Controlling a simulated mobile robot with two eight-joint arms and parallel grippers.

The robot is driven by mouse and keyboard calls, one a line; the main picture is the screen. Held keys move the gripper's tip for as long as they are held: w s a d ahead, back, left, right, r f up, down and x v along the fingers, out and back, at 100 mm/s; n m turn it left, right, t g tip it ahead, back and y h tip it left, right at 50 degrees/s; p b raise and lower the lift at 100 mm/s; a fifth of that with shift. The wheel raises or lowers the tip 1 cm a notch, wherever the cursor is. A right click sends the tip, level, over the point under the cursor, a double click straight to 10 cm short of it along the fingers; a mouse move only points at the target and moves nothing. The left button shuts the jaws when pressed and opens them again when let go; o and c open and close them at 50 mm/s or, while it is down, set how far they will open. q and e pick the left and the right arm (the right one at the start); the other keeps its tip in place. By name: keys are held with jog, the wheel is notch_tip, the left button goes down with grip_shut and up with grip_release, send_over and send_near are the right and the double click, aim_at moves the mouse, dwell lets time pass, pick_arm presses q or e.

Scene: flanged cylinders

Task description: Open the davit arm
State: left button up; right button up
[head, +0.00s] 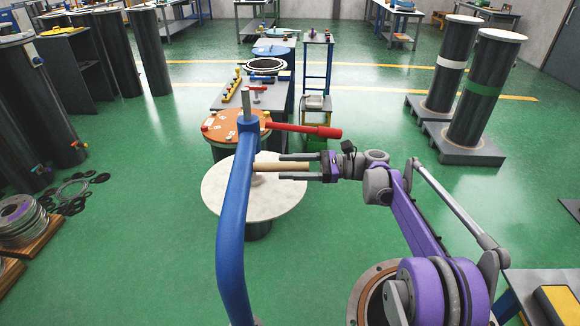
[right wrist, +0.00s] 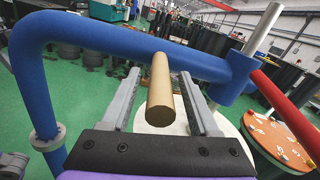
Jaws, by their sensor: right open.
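The davit arm is a thick blue bent tube (head: 233,220), running from the bottom of the head view up to a collar on a grey post (head: 246,103). A tan rod-like handle (head: 265,167) sticks out from it to the right. My right gripper (head: 281,167) comes in from the right, open, with one finger on each side of the handle. In the right wrist view the handle (right wrist: 161,95) lies between the fingers, with gaps visible on both sides. The blue tube (right wrist: 120,42) crosses beyond the fingertips. My left gripper is not in view.
A red lever (head: 305,130) extends right near the collar, just beyond my gripper. A white round top (head: 225,190) lies below, with an orange-brown disc (head: 225,124) behind it. Dark flanged cylinders (head: 478,98) stand back right. Green floor between is clear.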

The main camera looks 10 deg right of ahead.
jog(key=s+d, duration=0.1)
jog(key=d, duration=0.9)
jog(key=shift+s+d+b, duration=0.3)
jog(key=shift+d+b, duration=0.05)
jog(key=shift+d, duration=0.05)
jog(key=shift+f, duration=0.1)
